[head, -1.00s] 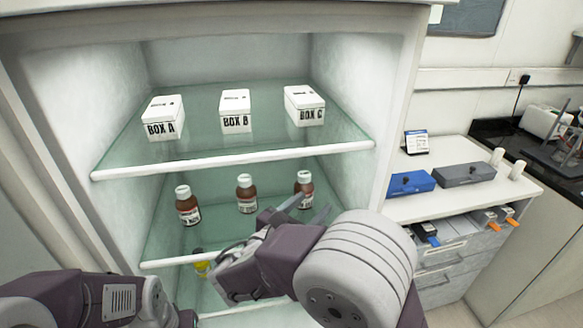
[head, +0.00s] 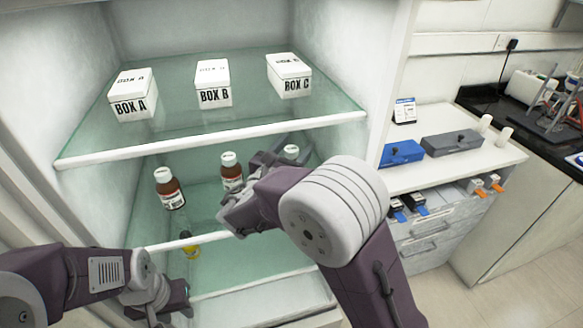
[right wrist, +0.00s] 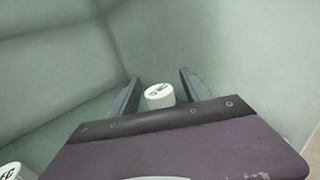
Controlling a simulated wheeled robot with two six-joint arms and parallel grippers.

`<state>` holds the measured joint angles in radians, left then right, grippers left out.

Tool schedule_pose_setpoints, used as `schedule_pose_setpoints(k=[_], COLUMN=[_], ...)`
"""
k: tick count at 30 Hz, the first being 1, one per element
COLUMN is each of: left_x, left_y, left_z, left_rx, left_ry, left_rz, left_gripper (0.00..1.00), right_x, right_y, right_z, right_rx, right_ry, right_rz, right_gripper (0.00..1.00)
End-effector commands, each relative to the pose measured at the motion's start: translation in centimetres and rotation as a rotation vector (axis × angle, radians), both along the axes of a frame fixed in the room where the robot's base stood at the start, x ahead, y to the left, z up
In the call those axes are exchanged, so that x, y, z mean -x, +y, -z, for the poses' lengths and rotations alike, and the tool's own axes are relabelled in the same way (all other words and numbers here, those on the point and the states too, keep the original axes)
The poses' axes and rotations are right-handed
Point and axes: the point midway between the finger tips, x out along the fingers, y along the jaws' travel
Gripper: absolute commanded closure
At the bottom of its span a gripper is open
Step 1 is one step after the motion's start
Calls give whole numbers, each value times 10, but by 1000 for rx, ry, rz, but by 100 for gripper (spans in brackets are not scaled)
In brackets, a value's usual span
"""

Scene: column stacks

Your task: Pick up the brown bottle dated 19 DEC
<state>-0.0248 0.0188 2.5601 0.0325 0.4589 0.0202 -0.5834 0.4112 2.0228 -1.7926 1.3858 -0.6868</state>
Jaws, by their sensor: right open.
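Three brown bottles with white caps and labels stand on the middle glass shelf: the left bottle (head: 170,190), the middle bottle (head: 231,174) and the right bottle (head: 291,151). The label dates are too small to read, and the right bottle is mostly hidden behind my right arm. In the right wrist view, its white cap (right wrist: 159,97) shows between the two fingers of my right gripper (right wrist: 160,76), which is open. Another white cap (right wrist: 15,171) shows at the lower left corner. My left gripper (head: 178,294) is low in front of the cabinet; its jaws are not clear.
White boxes A (head: 133,97), B (head: 213,84) and C (head: 290,76) stand on the upper shelf (head: 210,140), whose white front edge is above my right gripper. A yellow item (head: 191,250) sits on the lower shelf. The cabinet's right wall is close beside my right gripper.

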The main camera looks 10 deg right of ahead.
Motion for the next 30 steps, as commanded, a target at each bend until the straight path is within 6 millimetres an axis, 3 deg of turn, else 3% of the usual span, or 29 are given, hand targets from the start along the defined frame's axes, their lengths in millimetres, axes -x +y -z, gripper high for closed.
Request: schedule_pose_setpoints(k=[8, 15, 30], left_x=[0, 0, 0], left_y=[0, 0, 0], left_z=[0, 0, 0], left_rx=[0, 0, 0], left_ry=[0, 0, 0], left_rz=[0, 0, 0], left_gripper=[64, 64, 64], right_x=[-6, -6, -6], right_y=[-5, -5, -5], right_z=[0, 0, 1], right_rx=[-1, -1, -1], right_ry=[1, 1, 2], right_rz=[-1, -1, -1], right_gripper=[45, 100, 100])
